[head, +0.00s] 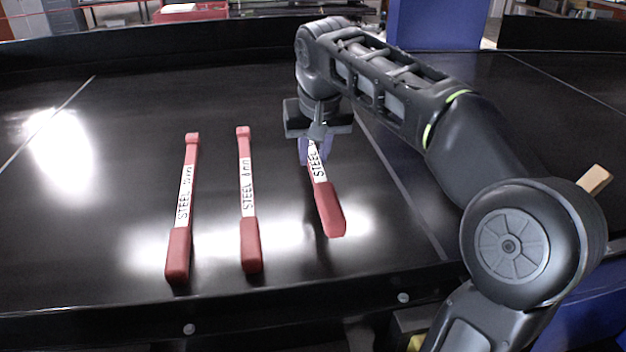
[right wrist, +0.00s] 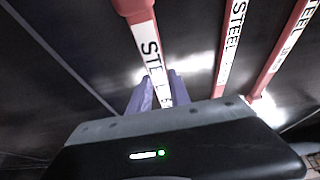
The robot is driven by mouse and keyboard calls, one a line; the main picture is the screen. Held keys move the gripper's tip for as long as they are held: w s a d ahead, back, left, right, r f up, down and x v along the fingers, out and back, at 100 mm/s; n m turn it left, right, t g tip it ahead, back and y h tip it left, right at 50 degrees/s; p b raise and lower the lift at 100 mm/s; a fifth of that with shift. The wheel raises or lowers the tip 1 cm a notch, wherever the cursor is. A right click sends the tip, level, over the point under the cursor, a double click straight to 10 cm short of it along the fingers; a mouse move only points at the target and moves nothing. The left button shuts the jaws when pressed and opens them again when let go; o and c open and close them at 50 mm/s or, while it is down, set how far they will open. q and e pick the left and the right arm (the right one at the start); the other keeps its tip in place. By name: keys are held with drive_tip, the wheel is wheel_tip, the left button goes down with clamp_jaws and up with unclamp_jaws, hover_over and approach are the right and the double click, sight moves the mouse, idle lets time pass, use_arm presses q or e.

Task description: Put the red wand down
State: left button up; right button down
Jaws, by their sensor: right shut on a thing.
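My right gripper (head: 316,150) is shut on a red wand (head: 329,209) with a white label reading "STEEL". It grips the wand at the label, and the thick red handle points toward the front edge of the belt. In the right wrist view the same wand (right wrist: 147,40) runs between the two purple fingers (right wrist: 158,92). Whether the wand touches the black belt or hangs just above it, I cannot tell. Its far end is hidden by the gripper. My left gripper is not in view.
Two more red wands, a left one (head: 179,250) and a middle one (head: 249,240), lie side by side on the black conveyor belt (head: 110,190). A raised front edge with bolts runs along the bottom. A blue block (head: 435,25) stands behind the belt. The belt's left part is clear.

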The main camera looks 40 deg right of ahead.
drive_tip(key=shift+f, duration=0.9)
wheel_tip(320, 180, down, 4)
drive_tip(key=shift+r+p, duration=0.2)
drive_tip(key=shift+p, duration=0.2)
drive_tip(key=shift+f, duration=0.25)
drive_tip(key=shift+f, duration=0.2)
drive_tip(key=c, duration=1.2)
unclamp_jaws()
drive_tip(key=shift+r, duration=0.1)
